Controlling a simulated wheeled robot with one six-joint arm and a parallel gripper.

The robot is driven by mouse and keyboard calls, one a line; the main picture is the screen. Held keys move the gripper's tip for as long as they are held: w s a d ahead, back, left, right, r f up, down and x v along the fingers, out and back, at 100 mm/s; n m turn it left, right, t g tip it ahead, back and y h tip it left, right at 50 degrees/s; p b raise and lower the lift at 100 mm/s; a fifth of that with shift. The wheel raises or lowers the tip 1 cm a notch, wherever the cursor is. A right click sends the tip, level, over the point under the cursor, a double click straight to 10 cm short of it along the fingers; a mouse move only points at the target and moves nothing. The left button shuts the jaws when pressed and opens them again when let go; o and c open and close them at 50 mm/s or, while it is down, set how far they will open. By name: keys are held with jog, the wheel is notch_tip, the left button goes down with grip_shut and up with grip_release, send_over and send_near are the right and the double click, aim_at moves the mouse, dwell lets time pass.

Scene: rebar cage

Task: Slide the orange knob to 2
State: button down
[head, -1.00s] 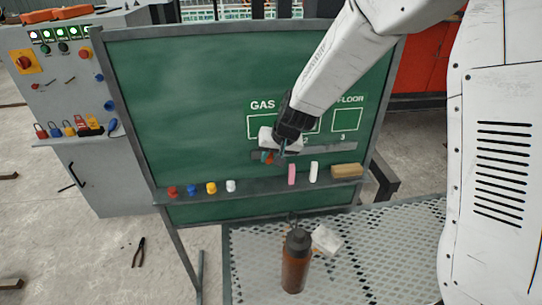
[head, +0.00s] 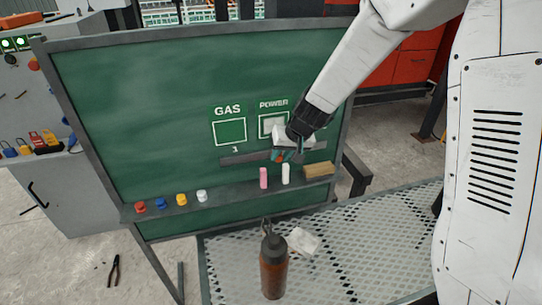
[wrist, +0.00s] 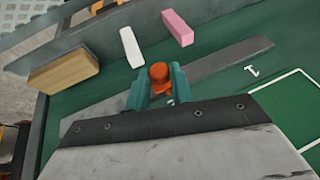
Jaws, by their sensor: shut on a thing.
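The orange knob (wrist: 160,76) sits between the two teal fingers of my gripper (wrist: 158,88) in the wrist view. In the head view my gripper (head: 287,156) is at the grey slide strip (head: 240,158) on the green board (head: 130,110), below the POWER label (head: 273,104). The knob (head: 278,156) is partly hidden there by the fingers. The mark 1 (head: 235,149) shows under the GAS box, left of the gripper; it also shows in the wrist view (wrist: 252,70). The marks 2 and 3 are hidden behind my gripper and arm.
A ledge below the strip holds a pink block (head: 263,178), a white block (head: 285,174), a wooden block (head: 319,169) and several coloured knobs (head: 181,199). A brown bottle (head: 273,272) and a white item (head: 304,242) stand on the mesh table (head: 360,235).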

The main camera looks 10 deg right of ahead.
jog(key=c, duration=1.2)
grip_release()
jog(key=v, duration=0.8)
jog(key=shift+w, duration=0.1)
jog(key=s+d+r+g+h, duration=0.1)
jog(key=s+d+r, duration=0.1)
jog(key=s, duration=0.8)
jog(key=s+d+r+g+h, duration=0.1)
jog(key=s+d+r, duration=0.2)
jog(key=s, duration=0.8)
jog(key=s+d+r+g+h, duration=0.1)
jog(key=s+d+r, duration=0.2)
jog(key=s, duration=0.7)
notch_tip(320, 180, up, 3)
jog(key=shift+s+d+f, duration=0.1)
jog(key=shift+s+d, duration=0.15)
jog(key=shift+s, duration=0.15)
